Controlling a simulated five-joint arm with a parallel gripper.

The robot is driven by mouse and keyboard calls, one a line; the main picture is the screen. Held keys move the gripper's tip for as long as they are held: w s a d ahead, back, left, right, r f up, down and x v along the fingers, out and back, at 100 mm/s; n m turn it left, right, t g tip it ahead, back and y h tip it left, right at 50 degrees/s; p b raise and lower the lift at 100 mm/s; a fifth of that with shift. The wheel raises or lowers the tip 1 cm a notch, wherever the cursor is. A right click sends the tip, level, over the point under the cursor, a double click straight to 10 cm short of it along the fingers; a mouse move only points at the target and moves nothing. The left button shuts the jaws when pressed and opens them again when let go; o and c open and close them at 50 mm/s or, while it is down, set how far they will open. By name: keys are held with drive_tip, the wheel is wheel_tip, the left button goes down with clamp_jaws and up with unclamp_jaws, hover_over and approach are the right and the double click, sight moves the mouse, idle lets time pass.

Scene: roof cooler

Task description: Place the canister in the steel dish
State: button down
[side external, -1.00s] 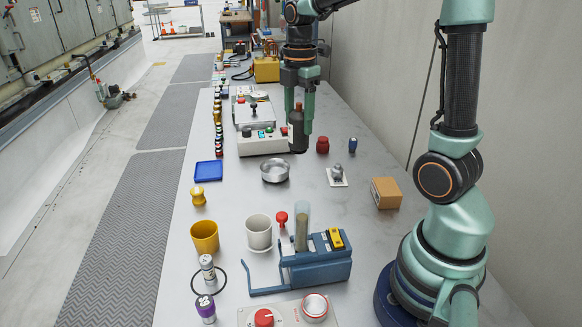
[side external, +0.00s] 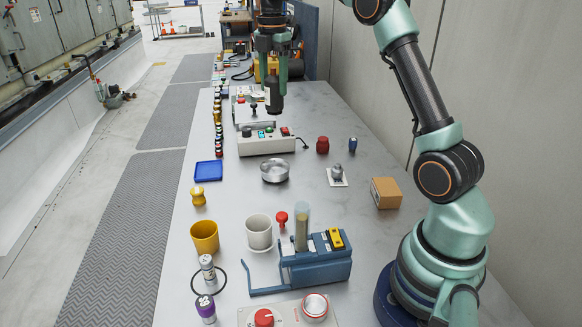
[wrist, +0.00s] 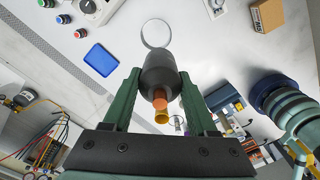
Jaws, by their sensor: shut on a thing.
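The canister (side external: 273,97) is a dark grey, bottle-shaped thing with a narrower neck. My gripper (side external: 272,88) is shut on it and holds it in the air at the far part of the bench. In the wrist view the canister (wrist: 160,75) is between the two green fingers, its narrow end towards the camera. The steel dish (side external: 275,171) is a shallow round metal dish on the bench, nearer the side camera than the held canister and apart from it. In the wrist view the dish's rim (wrist: 156,22) shows partly, just beyond the canister. The dish looks empty.
A switch box (side external: 265,141) stands behind the dish. A blue tray (side external: 208,170) is to the left, and a metal piece on a white tile (side external: 337,176) and a cardboard box (side external: 386,193) are to the right. Cups and a blue stand (side external: 315,266) are nearer. Bench around the dish is clear.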

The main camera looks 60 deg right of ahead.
drive_tip(key=shift+w+d+f, duration=0.1)
drive_tip(key=shift+w+d, duration=0.25)
drive_tip(key=shift+w, duration=0.15)
drive_tip(key=shift+f, duration=0.3)
wheel_tip(320, 180, down, 20)
drive_tip(key=shift+w+r, duration=0.1)
drive_tip(key=shift+r, duration=0.15)
drive_tip(key=shift+f, duration=0.15)
drive_tip(key=shift+c, duration=1)
unclamp_jaws()
